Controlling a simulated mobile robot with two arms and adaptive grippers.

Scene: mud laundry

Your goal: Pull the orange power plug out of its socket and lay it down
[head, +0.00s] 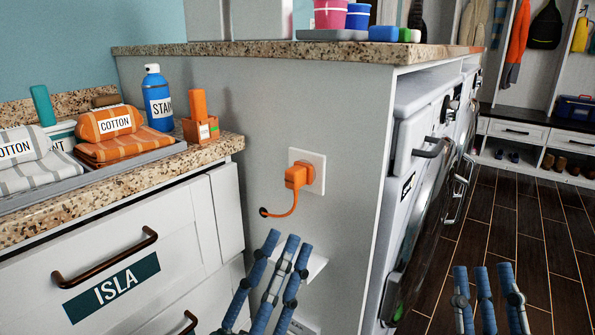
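The orange power plug (297,177) sits in a white wall socket (318,160) on the grey side panel. Its orange cord (287,212) curves down and left into a small dark hole in the panel. My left gripper (287,243) is below the plug, apart from it, with its blue fingers pointing up, spread and empty. My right gripper (484,272) is at the lower right over the dark floor, fingers up, apart and empty. A small white ledge (314,264) juts from the panel below the socket, partly hidden behind my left gripper.
A granite counter (215,152) at left holds folded towels (113,148), a blue spray can (158,100) and an orange item in a small box (200,130). A higher counter (230,49) holds cups and a tray. White washing machines (415,150) stand right of the panel.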

